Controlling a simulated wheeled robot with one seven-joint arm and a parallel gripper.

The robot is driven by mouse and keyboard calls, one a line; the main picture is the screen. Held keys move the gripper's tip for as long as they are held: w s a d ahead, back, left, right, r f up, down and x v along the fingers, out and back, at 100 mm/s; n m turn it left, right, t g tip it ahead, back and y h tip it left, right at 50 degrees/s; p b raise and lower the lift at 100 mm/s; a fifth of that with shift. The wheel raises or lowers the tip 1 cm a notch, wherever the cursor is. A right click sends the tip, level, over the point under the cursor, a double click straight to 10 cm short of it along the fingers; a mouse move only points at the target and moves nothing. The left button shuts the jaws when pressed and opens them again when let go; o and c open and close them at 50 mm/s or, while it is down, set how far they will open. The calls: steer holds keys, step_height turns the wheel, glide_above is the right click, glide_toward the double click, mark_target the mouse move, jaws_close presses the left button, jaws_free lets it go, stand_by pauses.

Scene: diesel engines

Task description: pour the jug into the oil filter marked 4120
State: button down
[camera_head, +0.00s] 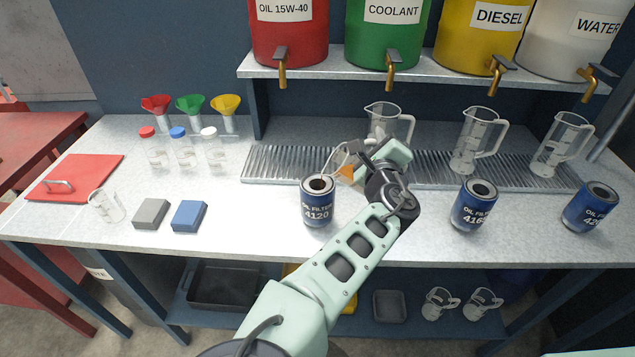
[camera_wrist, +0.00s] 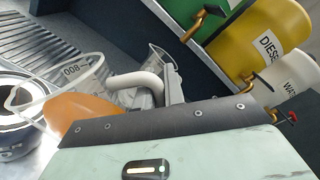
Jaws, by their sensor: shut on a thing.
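The oil filter marked 4120 (camera_head: 317,210) is a blue can with an open top, standing upright on the bench. My gripper (camera_head: 364,162) is shut on a clear jug (camera_head: 340,160), just right of and above that filter. The jug is tilted with its mouth toward the filter's opening, and orange liquid (camera_head: 348,173) lies inside it. In the wrist view, the jug (camera_wrist: 72,72) shows graduation marks and orange liquid, with its rim over the filter (camera_wrist: 14,125). I cannot make out a falling stream or the level inside the filter. My gripper hides part of the jug.
Two more filters (camera_head: 474,205) (camera_head: 591,206) stand to the right. Empty jugs (camera_head: 383,122) (camera_head: 472,140) (camera_head: 561,143) stand on the drip grate (camera_head: 280,165). Labelled drums with taps line the shelf above. Bottles, funnels, two blocks and a small beaker (camera_head: 105,205) are at left.

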steer(key=shift+a+r+n+p, duration=0.7)
steer(key=shift+a+r+n, duration=0.75)
steer(key=shift+n, duration=0.35)
stand_by(6.2)
